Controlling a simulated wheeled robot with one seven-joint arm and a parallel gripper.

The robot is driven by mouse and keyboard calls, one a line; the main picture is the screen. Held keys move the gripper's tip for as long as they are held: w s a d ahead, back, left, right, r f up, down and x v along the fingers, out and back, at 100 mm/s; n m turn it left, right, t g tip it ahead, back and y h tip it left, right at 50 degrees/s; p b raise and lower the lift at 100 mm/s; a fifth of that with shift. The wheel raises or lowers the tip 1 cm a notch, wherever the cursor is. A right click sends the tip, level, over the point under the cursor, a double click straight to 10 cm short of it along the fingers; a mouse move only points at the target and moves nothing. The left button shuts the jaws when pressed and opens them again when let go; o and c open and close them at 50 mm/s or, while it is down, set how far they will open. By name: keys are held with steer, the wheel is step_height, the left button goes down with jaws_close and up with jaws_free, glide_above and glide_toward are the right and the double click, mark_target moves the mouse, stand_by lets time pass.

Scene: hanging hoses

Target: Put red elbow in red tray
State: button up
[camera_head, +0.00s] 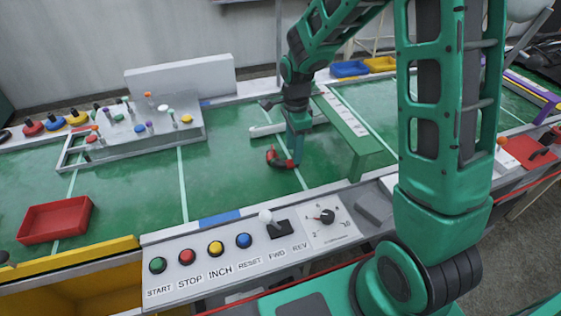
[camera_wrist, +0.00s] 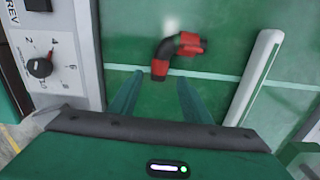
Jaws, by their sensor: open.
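The red elbow (camera_head: 272,157) is a short bent pipe piece with red ends and a dark middle, on the green table. In the wrist view the elbow (camera_wrist: 188,42) lies just past my fingertips, one red end nearest them. My gripper (camera_head: 297,150) points down beside the elbow, to its right in the head view. In the wrist view my gripper (camera_wrist: 160,82) is open, with nothing between its fingers. I cannot tell whether a finger touches the elbow. The red tray (camera_head: 56,216) is empty, at the left of the green table, well apart from my gripper.
A white bar (camera_wrist: 256,75) lies near the elbow. A green raised stand (camera_head: 350,135) is right of my gripper. The control panel (camera_head: 225,262) lines the front edge. A grey fixture (camera_head: 150,128) with small knobs stands at the back left. Open green surface lies between elbow and tray.

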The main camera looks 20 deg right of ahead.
mark_target(281, 160)
step_height(281, 160, down, 4)
steer(key=shift+a+f, duration=0.15)
steer(key=shift+f, duration=0.05)
jaws_close()
steer(key=shift+r, duration=0.2)
